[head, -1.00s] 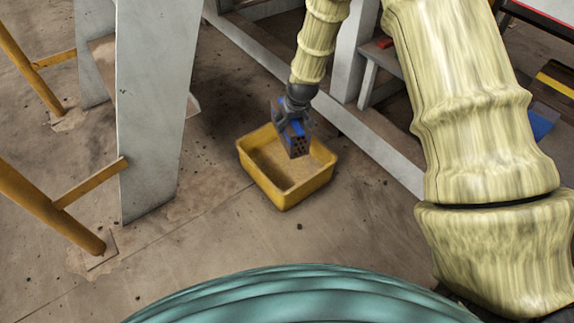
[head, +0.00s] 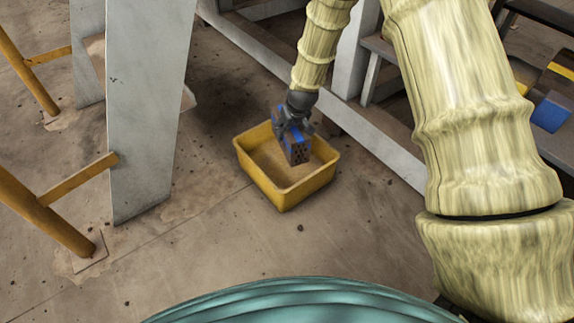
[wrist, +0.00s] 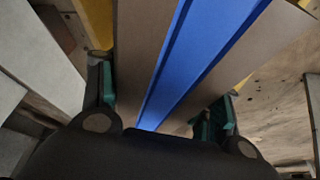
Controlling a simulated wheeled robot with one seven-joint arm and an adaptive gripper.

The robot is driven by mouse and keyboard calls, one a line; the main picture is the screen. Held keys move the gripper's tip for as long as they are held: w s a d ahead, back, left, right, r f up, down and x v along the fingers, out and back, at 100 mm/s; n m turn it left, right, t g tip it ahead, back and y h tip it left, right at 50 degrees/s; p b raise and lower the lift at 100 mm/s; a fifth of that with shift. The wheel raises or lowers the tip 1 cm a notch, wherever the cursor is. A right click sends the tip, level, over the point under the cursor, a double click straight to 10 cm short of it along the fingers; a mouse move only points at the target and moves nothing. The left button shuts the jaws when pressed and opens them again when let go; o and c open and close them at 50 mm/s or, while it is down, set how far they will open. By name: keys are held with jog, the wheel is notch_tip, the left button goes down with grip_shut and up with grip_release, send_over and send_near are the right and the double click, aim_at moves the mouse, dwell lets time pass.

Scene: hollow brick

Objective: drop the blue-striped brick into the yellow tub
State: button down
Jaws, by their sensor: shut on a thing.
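The blue-striped brick (head: 297,150) is brownish grey with a blue band and a holed end face. It hangs tilted over the yellow tub (head: 285,197), which stands on the floor. The brick's lower end overlaps the tub's opening in the head view; whether it touches the tub cannot be told. My gripper (head: 294,123) is shut on the brick, near its upper part. In the wrist view the brick (wrist: 140,50) fills the middle between the two fingers of my gripper (wrist: 160,115). The tub's yellow wall (wrist: 97,22) shows behind it.
A grey steel post (head: 145,120) stands left of the tub, with yellow rails (head: 45,215) further left. A pale beam (head: 375,140) runs along the floor behind and right of the tub. The floor in front of the tub is mostly clear.

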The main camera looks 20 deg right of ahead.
jog(key=shift+w, duration=0.1)
jog(key=shift+c, duration=2.4)
grip_release()
jog(key=shift+o, duration=0.9)
jog(key=shift+f, duration=0.1)
jog(key=shift+v, duration=6.1)
